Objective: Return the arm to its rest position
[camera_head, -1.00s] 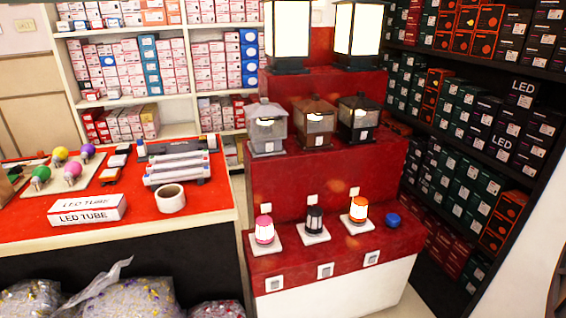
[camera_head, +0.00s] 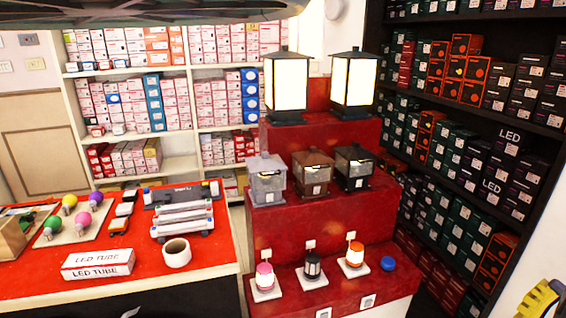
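My gripper is not in view, and I cannot see the arm clearly enough to tell its pose. A dark, wide shape (camera_head: 150,10) crosses the top left edge of the head view; I cannot tell what it is.
A stepped red display (camera_head: 330,232) with lanterns and small lamps stands in the middle. A red-topped table (camera_head: 215,255) with bulbs, a tape roll (camera_head: 177,253) and an LED tube box (camera_head: 98,264) is at left. Dark shelves (camera_head: 412,82) rise at right. A yellow thing (camera_head: 540,300) shows at bottom right.

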